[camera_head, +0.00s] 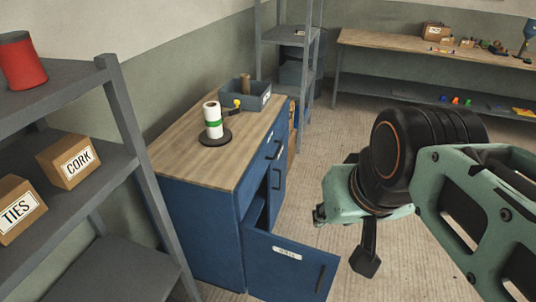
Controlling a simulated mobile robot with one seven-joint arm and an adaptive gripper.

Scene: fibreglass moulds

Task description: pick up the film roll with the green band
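The film roll with the green band (212,112) is white and stands upright on a dark round base (222,141). The base rests on the wooden top of the blue cabinet (185,162). My arm comes in from the right, and my gripper (365,255) hangs in front of and to the right of the cabinet, well apart from the roll. Only a dark finger part of it shows clearly; the rest is hidden behind the arm links. I cannot tell whether it is open or shut.
A grey bin (258,102) with a brown roll stands behind the film roll, beside a small yellow-and-dark item (237,104). A blue cabinet door (285,272) stands open at the front. A grey shelf (75,190) with boxes is close on the left. Open floor lies right of the cabinet.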

